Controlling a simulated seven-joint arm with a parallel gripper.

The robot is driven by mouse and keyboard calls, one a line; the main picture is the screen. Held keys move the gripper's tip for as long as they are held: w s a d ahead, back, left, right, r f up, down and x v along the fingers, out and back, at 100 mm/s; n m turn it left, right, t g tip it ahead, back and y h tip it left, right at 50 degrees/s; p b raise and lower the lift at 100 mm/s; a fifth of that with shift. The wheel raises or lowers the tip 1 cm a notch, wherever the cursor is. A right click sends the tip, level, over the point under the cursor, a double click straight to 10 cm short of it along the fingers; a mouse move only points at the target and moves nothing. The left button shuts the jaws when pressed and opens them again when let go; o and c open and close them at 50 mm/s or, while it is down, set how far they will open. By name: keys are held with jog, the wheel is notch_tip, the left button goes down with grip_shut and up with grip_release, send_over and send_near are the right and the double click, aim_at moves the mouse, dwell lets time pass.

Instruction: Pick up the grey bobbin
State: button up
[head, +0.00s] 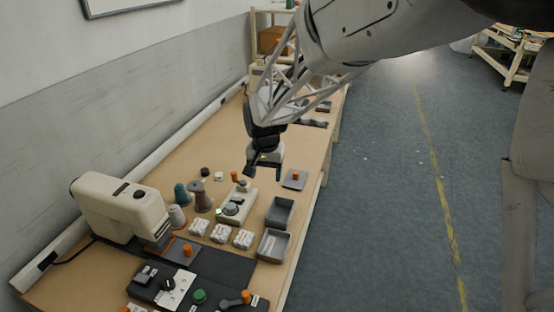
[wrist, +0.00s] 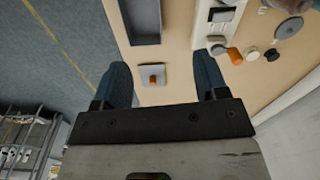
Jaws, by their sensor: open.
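A flanged bobbin (head: 202,198), grey with a brownish tint, stands upright on the table between a teal cone and the control box. It seems to be the grey bobbin; its round grey top shows at the upper right of the wrist view (wrist: 288,28). My gripper (head: 264,171) is open and empty above the table, farther back and to the right of the bobbin. In the wrist view my gripper (wrist: 161,68) has its fingers apart, with a grey plate with an orange knob (wrist: 152,75) visible between them, below.
A teal cone (head: 181,194) and a pale grey cone (head: 177,216) stand close to the bobbin. A control box (head: 237,205) is right of it. A sewing machine (head: 121,207), white packs (head: 221,233) and grey trays (head: 273,245) stand nearer. Small black (head: 205,172) and whitish (head: 219,176) pieces lie behind.

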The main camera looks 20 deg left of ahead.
send_over(231, 205)
notch_tip(231, 205, down, 8)
jog(key=shift+a+r, duration=0.1)
jog(key=shift+r, duration=0.1)
jog(key=shift+f, duration=1.25)
jog(key=shift+s+f, duration=0.15)
jog(key=shift+f, duration=2.5)
jog(key=c, duration=1)
